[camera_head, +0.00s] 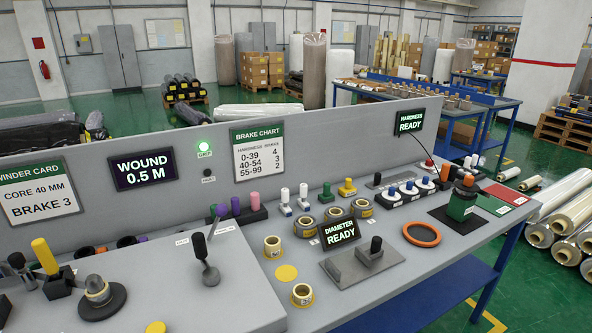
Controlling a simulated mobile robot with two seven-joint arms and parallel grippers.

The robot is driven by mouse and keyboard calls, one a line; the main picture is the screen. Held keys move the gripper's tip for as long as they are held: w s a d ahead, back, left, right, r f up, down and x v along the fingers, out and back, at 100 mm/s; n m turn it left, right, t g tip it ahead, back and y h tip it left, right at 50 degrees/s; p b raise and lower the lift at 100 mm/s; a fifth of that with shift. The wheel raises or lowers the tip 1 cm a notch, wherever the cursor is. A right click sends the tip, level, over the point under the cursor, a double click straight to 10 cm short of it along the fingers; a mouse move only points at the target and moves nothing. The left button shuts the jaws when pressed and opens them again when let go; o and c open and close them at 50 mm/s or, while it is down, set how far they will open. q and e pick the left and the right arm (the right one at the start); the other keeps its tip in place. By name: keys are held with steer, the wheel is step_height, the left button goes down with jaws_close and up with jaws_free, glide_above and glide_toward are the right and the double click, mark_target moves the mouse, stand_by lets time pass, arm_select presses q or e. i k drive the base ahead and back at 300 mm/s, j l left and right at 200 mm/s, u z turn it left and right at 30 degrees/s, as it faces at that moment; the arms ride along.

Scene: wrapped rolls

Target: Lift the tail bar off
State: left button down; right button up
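Neither of my grippers shows in the head view. No part is labelled as the tail bar, and I cannot tell which one it is. A black-handled lever (201,250) stands on the grey winder housing (190,292), between two small labels too small to read. A yellow-handled lever (46,257) on a black block stands at the left, next to a round black base with a pale, banded piece (97,291) on it. The wound display (143,168) reads "WOUND 0.5 M". The green GRIP lamp (203,147) is lit; the lamp below it is dark.
The winder card (38,192) reads core 40 mm, brake 3. The brake chart (258,149) stands beside it. Several tape rolls (302,295), a diameter gauge (362,262), an orange ring (421,234) and coloured pegs stand on the bench. Wrapped rolls (560,207) lie at the right.

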mark_target(39, 245)
steer(key=u, duration=1.55)
